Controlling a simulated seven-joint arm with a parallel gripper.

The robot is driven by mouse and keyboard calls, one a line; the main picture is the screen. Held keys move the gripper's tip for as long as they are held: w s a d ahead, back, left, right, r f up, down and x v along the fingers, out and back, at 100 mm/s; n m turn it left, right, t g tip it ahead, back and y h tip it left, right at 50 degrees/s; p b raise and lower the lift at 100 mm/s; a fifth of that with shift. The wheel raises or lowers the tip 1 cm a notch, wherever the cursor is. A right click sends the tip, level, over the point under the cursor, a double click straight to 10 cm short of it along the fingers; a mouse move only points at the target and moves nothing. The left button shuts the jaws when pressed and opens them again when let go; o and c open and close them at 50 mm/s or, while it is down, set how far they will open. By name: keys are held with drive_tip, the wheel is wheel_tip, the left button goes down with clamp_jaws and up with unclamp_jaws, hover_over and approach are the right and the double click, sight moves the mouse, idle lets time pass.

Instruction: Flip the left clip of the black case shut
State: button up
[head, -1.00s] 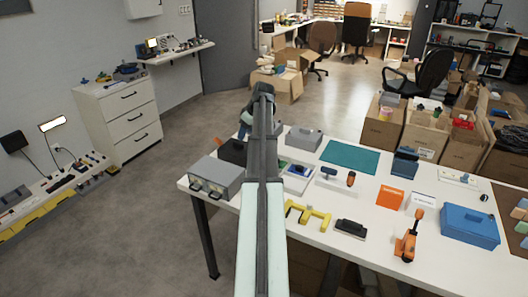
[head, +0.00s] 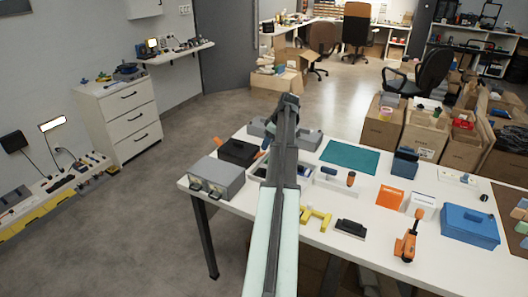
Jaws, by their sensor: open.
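The black case (head: 240,152) lies on the white table, behind the grey case at the table's left corner. Its dark top shows, but its clips are too small or hidden to make out. My arm reaches over the table from the bottom of the picture, just right of the black case. My gripper (head: 265,145) is small and mostly hidden beside my arm's far end, close to the black case's right side. It is open. I cannot tell whether it touches the case.
The grey case (head: 215,178) with front latches stands in front of the black case. Another grey box (head: 308,139) is behind my arm. A yellow bracket (head: 317,218), an orange box (head: 389,197) and a blue case (head: 469,226) are farther right.

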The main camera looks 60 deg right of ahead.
sight(263, 153)
drive_tip(key=shift+x, duration=3.15)
clamp_jaws()
